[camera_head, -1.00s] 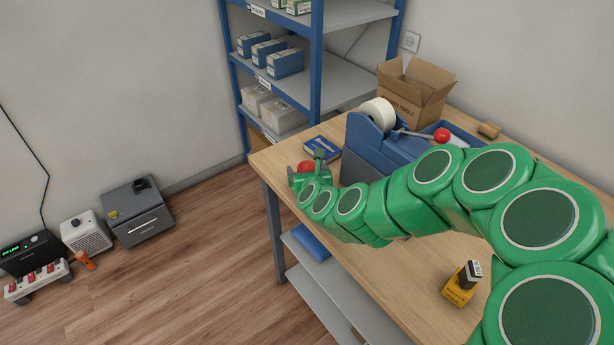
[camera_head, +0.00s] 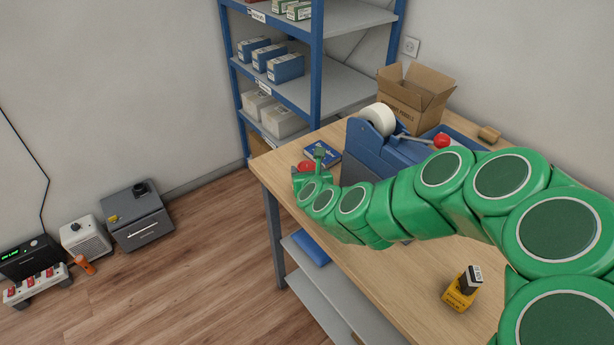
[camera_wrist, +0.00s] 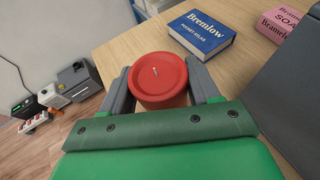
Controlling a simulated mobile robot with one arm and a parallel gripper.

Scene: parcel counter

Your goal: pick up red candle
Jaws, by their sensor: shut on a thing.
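The red candle (camera_wrist: 158,78) is round with a small wick on top. In the wrist view it sits between the two grey fingers of my gripper (camera_wrist: 162,88), which is shut on it. In the head view a bit of the red candle (camera_head: 306,166) shows past my gripper (camera_head: 312,176), over the table's left corner. The rest of the candle is hidden by the gripper. I cannot tell whether its base touches the table.
A blue book (camera_wrist: 200,32) and a pink soap box (camera_wrist: 288,24) lie beyond the candle. A blue tape dispenser (camera_head: 372,150) and an open cardboard box (camera_head: 415,97) stand on the wooden table (camera_head: 400,272). A yellow box with a stamp (camera_head: 460,292) is near the front.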

